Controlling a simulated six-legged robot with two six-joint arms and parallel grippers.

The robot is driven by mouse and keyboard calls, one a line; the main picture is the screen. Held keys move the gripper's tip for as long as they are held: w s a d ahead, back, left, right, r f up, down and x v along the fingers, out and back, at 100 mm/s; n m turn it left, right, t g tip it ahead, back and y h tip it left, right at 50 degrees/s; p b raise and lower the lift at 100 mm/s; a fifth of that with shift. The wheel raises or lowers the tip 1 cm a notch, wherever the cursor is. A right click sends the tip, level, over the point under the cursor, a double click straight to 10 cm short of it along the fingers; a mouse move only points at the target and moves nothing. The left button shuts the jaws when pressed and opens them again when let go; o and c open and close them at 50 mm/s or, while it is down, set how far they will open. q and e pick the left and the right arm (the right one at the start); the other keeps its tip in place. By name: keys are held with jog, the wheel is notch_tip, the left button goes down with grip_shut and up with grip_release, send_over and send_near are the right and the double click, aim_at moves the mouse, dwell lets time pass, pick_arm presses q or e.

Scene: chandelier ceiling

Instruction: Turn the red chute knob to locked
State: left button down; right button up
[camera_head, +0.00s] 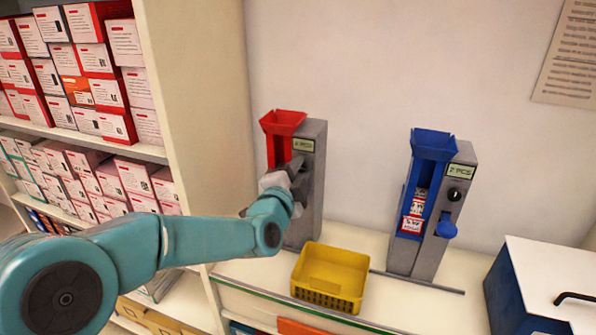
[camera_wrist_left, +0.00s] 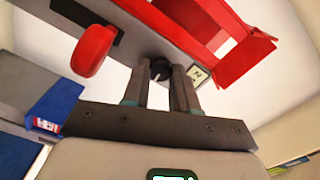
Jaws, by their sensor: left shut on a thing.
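The red chute (camera_head: 280,126) is mounted on a grey dispenser (camera_head: 311,215) against the wall, and it also shows in the left wrist view (camera_wrist_left: 205,38). Its knob (camera_wrist_left: 160,67) is small and dark with a pale pointer mark, on the grey face beside a small label. My left gripper (camera_head: 297,167) reaches the dispenser's front from the left. In the left wrist view its two fingers stand on either side of the knob, shut on it. The head view hides the knob behind the gripper. My right gripper is in neither view.
A red rounded paddle (camera_wrist_left: 92,51) sits near the knob. A yellow basket (camera_head: 330,277) stands below on the counter. A blue-chute dispenser (camera_head: 432,205) with its own black knob stands to the right, then a blue box (camera_head: 518,285). Shelves of cartons (camera_head: 75,75) fill the left.

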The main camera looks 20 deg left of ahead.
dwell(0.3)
pick_arm(q)
jog(key=c, duration=0.9)
grip_release()
jog(key=shift+s, duration=0.15)
jog(key=s, duration=0.5)
jog(key=s+b, duration=0.1)
jog(key=s, duration=0.4)
jog(key=s+b, duration=0.1)
jog(key=s, duration=0.5)
jog(key=shift+a, duration=0.25)
